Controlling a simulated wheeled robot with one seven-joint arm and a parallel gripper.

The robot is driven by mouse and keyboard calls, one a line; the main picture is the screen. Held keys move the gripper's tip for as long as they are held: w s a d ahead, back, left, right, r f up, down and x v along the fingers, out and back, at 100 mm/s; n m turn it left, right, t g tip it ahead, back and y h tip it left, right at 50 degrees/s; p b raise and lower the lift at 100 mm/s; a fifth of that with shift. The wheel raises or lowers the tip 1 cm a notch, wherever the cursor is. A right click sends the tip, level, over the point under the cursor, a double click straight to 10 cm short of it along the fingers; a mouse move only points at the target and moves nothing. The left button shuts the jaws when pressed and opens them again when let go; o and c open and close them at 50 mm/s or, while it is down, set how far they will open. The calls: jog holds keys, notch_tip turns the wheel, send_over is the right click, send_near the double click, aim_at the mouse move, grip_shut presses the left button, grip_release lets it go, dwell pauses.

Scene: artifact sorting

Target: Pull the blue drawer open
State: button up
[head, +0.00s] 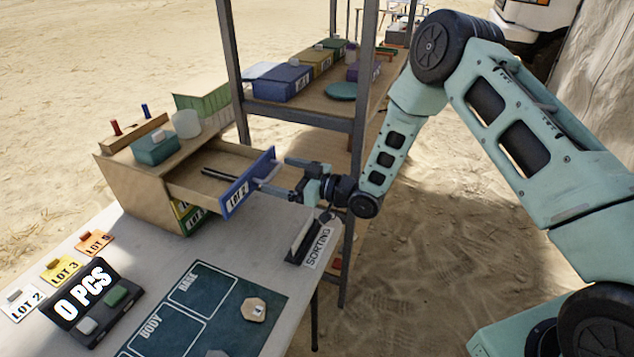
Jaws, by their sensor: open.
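The blue drawer (236,196) is the top drawer of a small tan cabinet (137,192) on the table. It stands well out of the cabinet, and its inside shows with a dark thin object (219,174) in it. Its blue front carries a white label that seems to read LOT 2 or similar. My gripper (280,187) is right in front of the blue front, at the handle side. Its jaws are open, with the fingers pointing left to the drawer. I cannot tell whether they touch the handle.
Yellow and green drawer fronts (190,215) show below. A teal box (156,147) and a pale cup (186,123) stand on the cabinet. A metal shelf post (360,130) rises close behind my gripper. A SORTING sign (317,246) and dark mat (215,318) lie on the table (145,245).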

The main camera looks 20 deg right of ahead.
jog(key=b+v, duration=0.3)
jog(key=v, duration=1.3)
jog(key=shift+d, duration=0.1)
jog(key=s+a+r+g+h, duration=0.3)
jog(key=a+r+g+h, duration=0.1)
jog(key=a+h, duration=0.4)
jog(key=s+r+m+g+h, duration=0.1)
jog(key=s+r+g+h, duration=0.1)
jog(key=s, duration=1.1)
jog(key=s+r+m+g+h, duration=0.1)
jog(key=s+r+g+h, duration=0.2)
jog(key=s, duration=1)
notch_tip(320, 180, up, 2)
jog(key=shift+s+r+m+g+h, duration=0.1)
jog(key=shift+s+m+g+h, duration=0.2)
jog(key=shift+g, duration=0.7)
